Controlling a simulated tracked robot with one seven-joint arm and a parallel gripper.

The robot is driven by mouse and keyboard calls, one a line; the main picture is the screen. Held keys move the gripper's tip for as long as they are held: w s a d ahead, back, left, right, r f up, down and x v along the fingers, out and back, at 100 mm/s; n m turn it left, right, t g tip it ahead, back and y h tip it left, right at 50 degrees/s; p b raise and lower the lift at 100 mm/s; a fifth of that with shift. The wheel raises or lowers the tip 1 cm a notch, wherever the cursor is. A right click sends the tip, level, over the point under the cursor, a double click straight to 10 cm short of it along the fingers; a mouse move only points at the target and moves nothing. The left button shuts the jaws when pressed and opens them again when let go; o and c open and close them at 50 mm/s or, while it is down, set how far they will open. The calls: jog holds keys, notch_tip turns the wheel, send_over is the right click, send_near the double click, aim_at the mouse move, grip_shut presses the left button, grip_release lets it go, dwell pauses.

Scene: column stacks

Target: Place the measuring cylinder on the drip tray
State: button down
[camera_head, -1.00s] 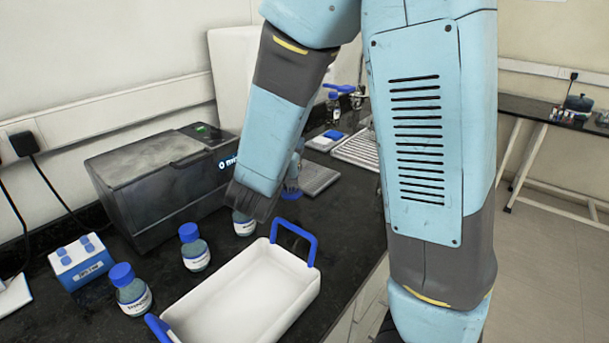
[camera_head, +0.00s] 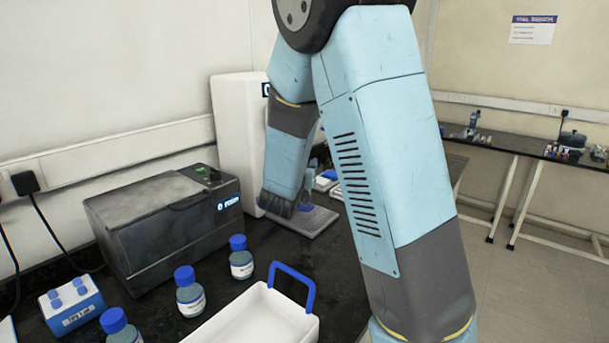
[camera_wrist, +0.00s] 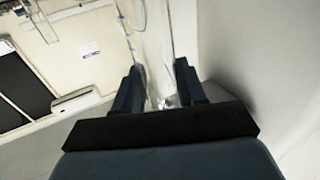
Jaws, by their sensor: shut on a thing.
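The clear measuring cylinder (camera_wrist: 155,35) stands between the two fingers of my gripper (camera_wrist: 160,82) in the wrist view, and the gripper is shut on it. In the head view my arm hides most of the gripper, and I cannot make out the cylinder there. The drip tray (camera_head: 312,224) is a flat grey plate on the bench at the foot of a tall white unit (camera_head: 232,130). My wrist is over the tray's near left part. Whether the cylinder's base touches the tray is hidden.
A dark grey machine (camera_head: 165,225) stands left of the white unit. Blue-capped bottles (camera_head: 241,262) and a white tray with blue handles (camera_head: 262,318) are nearer on the black bench. In the wrist view a pale wall-like surface (camera_wrist: 265,70) lies close on the right.

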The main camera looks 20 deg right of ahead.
jog(key=shift+w+d+f, duration=0.15)
jog(key=shift+w+f, duration=0.1)
jog(key=shift+f, duration=0.35)
jog(key=shift+w+d+f, duration=0.1)
jog(key=shift+w+f, duration=0.1)
jog(key=shift+f, duration=0.35)
jog(key=shift+w+d+f, duration=0.15)
jog(key=shift+w+f, duration=0.1)
jog(key=shift+f, duration=0.45)
jog(key=c, duration=0.6)
grip_release()
jog(key=shift+c, duration=0.2)
